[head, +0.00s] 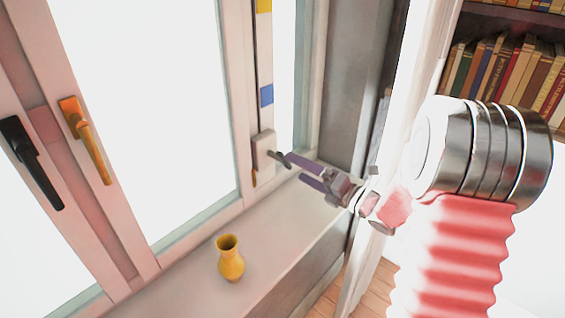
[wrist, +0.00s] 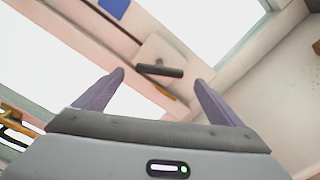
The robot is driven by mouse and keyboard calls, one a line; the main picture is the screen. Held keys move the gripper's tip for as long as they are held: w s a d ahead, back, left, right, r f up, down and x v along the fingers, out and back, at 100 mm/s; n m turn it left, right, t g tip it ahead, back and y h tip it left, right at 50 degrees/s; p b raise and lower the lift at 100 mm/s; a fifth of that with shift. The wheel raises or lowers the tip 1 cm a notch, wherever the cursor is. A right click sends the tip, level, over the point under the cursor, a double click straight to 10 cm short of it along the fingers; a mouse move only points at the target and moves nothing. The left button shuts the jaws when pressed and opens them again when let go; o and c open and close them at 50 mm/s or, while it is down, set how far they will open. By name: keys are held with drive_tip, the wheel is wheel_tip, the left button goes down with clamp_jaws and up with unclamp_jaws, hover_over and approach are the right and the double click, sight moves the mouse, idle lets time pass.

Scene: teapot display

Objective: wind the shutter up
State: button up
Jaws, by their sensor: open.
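A pale winder box (head: 264,148) is fixed low on the window frame, with a short dark handle (head: 277,155) sticking out. The box (wrist: 158,48) and the handle (wrist: 160,71) also show in the wrist view, with the handle lying crosswise. My gripper (head: 296,168) is open, with its purple fingers pointing at the box. In the wrist view, my gripper (wrist: 160,76) has one finger on each side of the handle. The head view shows the upper fingertip close by the handle; I cannot tell if they touch. I cannot make out the shutter itself.
A strip above the box carries a blue mark (head: 266,95) and a yellow mark (head: 263,5). A yellow vase (head: 230,258) stands on the sill (head: 285,230). Orange (head: 88,142) and black (head: 30,160) window handles are at left. A bookshelf (head: 510,75) is at right.

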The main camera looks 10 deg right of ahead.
sight(287, 162)
drive_tip(key=x, duration=0.6)
drive_tip(key=shift+w+a, duration=0.15)
drive_tip(key=shift+a, duration=0.05)
drive_tip(key=shift+c, duration=0.2)
